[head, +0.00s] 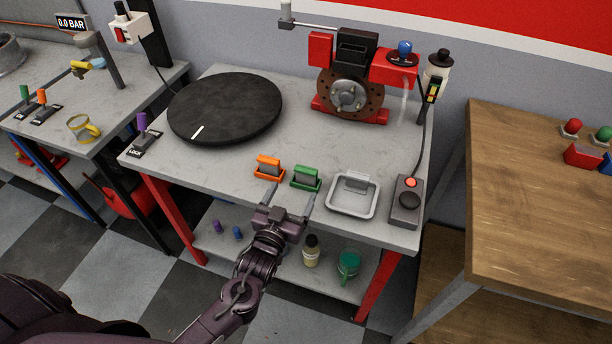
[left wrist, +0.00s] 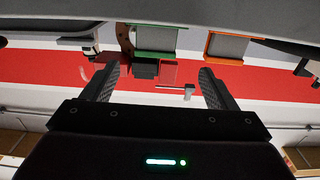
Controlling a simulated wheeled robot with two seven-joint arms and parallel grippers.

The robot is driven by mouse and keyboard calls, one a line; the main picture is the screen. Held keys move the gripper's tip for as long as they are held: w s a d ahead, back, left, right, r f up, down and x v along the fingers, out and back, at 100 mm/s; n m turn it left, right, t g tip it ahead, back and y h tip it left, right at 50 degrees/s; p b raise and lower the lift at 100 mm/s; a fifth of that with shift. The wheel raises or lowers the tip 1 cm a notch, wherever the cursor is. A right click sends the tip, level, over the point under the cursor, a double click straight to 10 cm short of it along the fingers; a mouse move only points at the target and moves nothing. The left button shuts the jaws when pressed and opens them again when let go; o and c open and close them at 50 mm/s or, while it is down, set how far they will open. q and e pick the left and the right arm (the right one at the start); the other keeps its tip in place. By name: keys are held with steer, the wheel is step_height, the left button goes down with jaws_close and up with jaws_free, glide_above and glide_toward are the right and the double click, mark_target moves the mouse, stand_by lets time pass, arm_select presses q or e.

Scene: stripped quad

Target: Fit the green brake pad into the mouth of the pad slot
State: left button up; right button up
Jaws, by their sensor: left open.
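The green brake pad (head: 306,177) stands at the front of the grey bench, with a grey block on its green base. In the left wrist view the green pad (left wrist: 155,38) shows upside down near the top. My left gripper (head: 291,196) is open and empty at the bench's front edge, just short of the pad, fingers spread. Its fingers also show in the left wrist view (left wrist: 160,74). A dark block with a recess (head: 357,47), which looks like the pad slot, sits above the brake disc (head: 350,93). My right gripper is not in view.
An orange pad (head: 268,167) stands close left of the green one. A grey tray (head: 353,195) and a button box (head: 406,201) lie to the right. A black turntable (head: 225,107) fills the back left. The bench middle is clear.

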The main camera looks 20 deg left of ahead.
mark_target(304, 174)
arm_select(q)
steer(key=w, duration=0.2)
steer(key=w+p, duration=0.1)
steer(key=w, duration=0.1)
steer(key=w+d, duration=0.1)
steer(key=w, duration=0.1)
steer(key=shift+w+r+p, duration=0.2)
steer(key=shift+w+p, duration=0.1)
steer(key=shift+p, duration=0.1)
steer(key=shift+w+f, duration=0.1)
steer(key=shift+w, duration=0.3)
steer(key=c, duration=1.1)
